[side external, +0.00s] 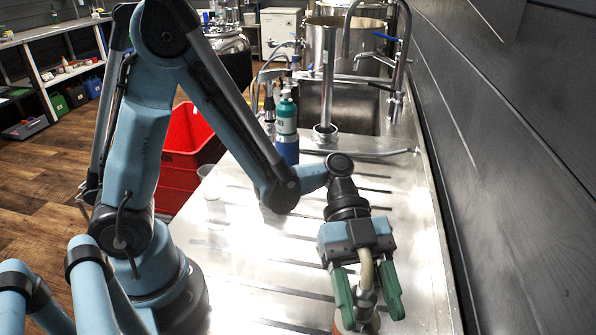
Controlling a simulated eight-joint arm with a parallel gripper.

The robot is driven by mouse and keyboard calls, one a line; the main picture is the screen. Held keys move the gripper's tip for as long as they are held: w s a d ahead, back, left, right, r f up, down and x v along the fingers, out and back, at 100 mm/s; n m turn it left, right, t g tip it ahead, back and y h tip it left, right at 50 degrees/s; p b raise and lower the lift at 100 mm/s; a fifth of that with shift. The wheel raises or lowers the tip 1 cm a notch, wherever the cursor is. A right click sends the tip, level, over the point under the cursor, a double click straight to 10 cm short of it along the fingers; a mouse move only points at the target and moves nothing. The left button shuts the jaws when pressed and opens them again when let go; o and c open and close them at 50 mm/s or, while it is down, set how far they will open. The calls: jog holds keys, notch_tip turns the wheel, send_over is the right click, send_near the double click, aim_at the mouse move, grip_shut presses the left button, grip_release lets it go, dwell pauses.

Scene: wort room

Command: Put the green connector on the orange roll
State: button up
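My gripper (368,300) is at the bottom of the side external view, pointing down over the steel counter. Its two green fingers stand apart. A beige hose-like piece (366,268) and a metallic part show between them, and I see no clear grip on either. An orange-brown thing (373,326), possibly the orange roll, shows just below the fingertips, mostly hidden and cut off by the bottom edge. I cannot make out a green connector apart from the green fingers.
The ribbed steel counter (265,275) has clear room left of my gripper. A clear cup (211,184) stands at its left edge. A green-and-blue bottle (287,130) stands near the sink (352,105). A dark wall (500,170) borders the right. Red crates (185,150) stand on the floor.

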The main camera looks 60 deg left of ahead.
jog(key=shift+r, duration=0.2)
jog(key=v, duration=0.7)
jog(key=shift+a+n, duration=0.2)
jog(key=shift+n, duration=0.1)
jog(key=w+a+n+t+y, duration=0.2)
jog(key=a+n+t+y, duration=1)
jog(key=n, duration=1)
jog(key=a, duration=0.4)
jog(key=shift+w+a+r+t+y, duration=0.25)
jog(key=shift+w+a+t+y, duration=0.05)
jog(key=shift+w+a, duration=0.1)
